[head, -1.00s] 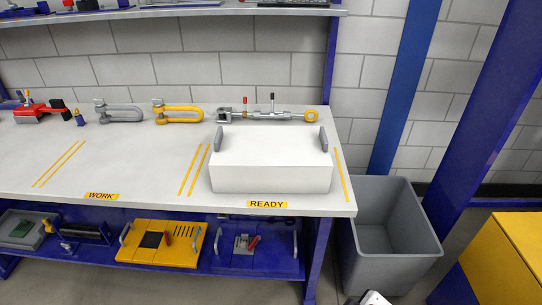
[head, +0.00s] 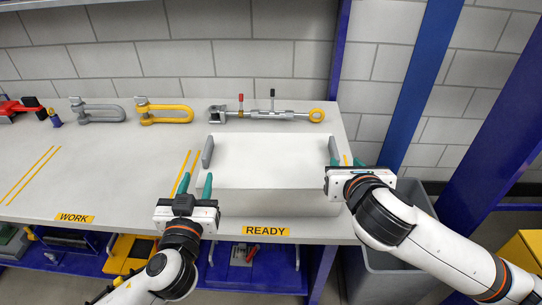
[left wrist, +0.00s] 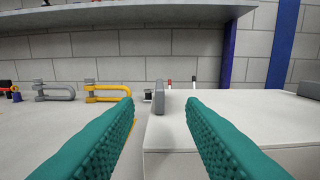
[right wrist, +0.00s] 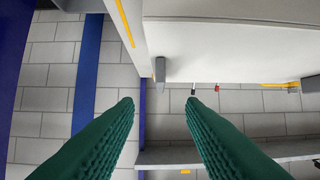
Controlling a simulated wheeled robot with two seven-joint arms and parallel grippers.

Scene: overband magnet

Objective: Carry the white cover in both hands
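The white cover (head: 268,163) is a box on the table by the READY label, with a grey handle standing at each side. My left gripper (head: 196,184) is open at the cover's left front corner. The left handle (head: 208,151) is ahead of it, seen between its fingers in the left wrist view (left wrist: 159,97). My right gripper (head: 349,163) is open at the cover's right side, close to the right handle (head: 333,149). In the right wrist view that handle (right wrist: 160,70) shows beyond the open fingertips. Neither gripper visibly touches a handle.
A turnbuckle-like tool (head: 268,114) lies close behind the cover. A yellow shackle (head: 165,117) and a grey shackle (head: 97,115) lie further left. A grey bin (head: 380,280) stands right of the table. The WORK area (head: 75,217) looks clear.

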